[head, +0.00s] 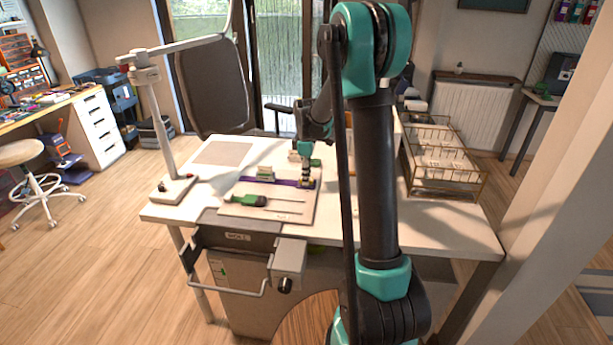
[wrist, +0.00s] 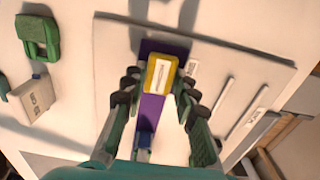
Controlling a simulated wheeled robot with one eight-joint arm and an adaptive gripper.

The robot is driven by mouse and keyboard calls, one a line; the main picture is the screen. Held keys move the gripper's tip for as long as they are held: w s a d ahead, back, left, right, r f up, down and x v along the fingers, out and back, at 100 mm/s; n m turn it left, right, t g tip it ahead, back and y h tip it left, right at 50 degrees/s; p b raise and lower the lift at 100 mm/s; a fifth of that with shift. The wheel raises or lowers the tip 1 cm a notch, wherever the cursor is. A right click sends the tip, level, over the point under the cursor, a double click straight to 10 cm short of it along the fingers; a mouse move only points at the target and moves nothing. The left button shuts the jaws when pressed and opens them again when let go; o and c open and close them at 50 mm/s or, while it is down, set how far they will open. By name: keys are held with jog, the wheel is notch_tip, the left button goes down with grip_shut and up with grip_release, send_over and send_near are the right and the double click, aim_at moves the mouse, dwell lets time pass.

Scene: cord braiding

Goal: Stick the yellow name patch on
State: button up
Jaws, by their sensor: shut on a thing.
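The yellow name patch (wrist: 161,73) with a white label sits between the fingertips of my gripper (wrist: 159,86) in the wrist view. My gripper is shut on it. A purple strap (wrist: 151,108) runs under and past the patch. The patch overlaps the strap in the picture; I cannot tell if they touch. In the head view my gripper (head: 306,181) is low over the right end of the purple strap (head: 283,182), which lies on a pale board (head: 230,208). The patch is small there and partly hidden by the fingers.
A green-handled tool (head: 247,200) lies on the board in front of the strap. A lamp base (head: 173,190) stands at the table's left. A wire rack (head: 440,165) stands at the right. A green clip (wrist: 38,37) and a white box (wrist: 33,97) are left in the wrist view.

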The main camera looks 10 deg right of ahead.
jog(key=shift+f, duration=0.3)
dwell(0.5)
jog(key=o, duration=1.1)
jog(key=shift+o, duration=0.2)
jog(key=shift+r, duration=3)
